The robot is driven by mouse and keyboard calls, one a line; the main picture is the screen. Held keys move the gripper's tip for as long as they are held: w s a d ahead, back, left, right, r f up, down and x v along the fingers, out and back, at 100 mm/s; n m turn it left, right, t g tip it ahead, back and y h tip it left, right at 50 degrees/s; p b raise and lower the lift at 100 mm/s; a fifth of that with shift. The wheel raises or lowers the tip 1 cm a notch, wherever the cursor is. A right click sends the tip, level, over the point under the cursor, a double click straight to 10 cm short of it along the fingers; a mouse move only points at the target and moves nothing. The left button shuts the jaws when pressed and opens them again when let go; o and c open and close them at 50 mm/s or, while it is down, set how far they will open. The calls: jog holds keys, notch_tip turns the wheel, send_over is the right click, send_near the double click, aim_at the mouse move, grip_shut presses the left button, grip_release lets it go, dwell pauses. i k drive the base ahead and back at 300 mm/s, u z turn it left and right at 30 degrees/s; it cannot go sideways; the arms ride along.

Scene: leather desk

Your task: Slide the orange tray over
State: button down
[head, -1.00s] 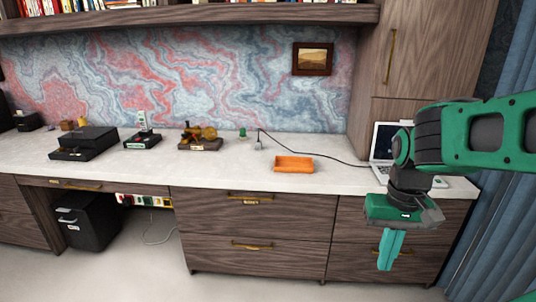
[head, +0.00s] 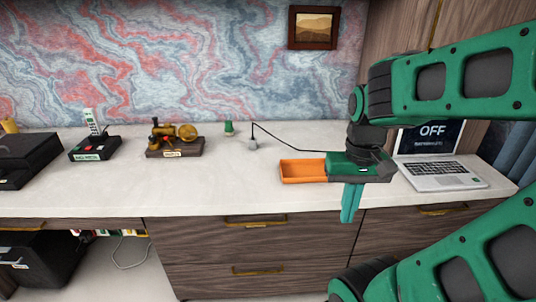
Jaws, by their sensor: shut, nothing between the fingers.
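The orange tray (head: 303,172) lies on the white desktop (head: 230,192), near its front edge and left of the laptop. It is shallow, and its right end is hidden behind my gripper's body. My gripper (head: 350,216) points down with its green fingers closed together and nothing between them. The fingers show in front of the desk's front edge, to the right of the tray. I cannot tell whether they touch the desk or the tray.
An open laptop (head: 441,172) stands right of my gripper. A cable (head: 290,144) runs behind the tray. The desktop left of the tray is clear.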

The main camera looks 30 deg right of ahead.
aim_at(299, 170)
jog(key=u, duration=0.05)
jog(key=i, duration=0.85)
jog(key=z, duration=0.95)
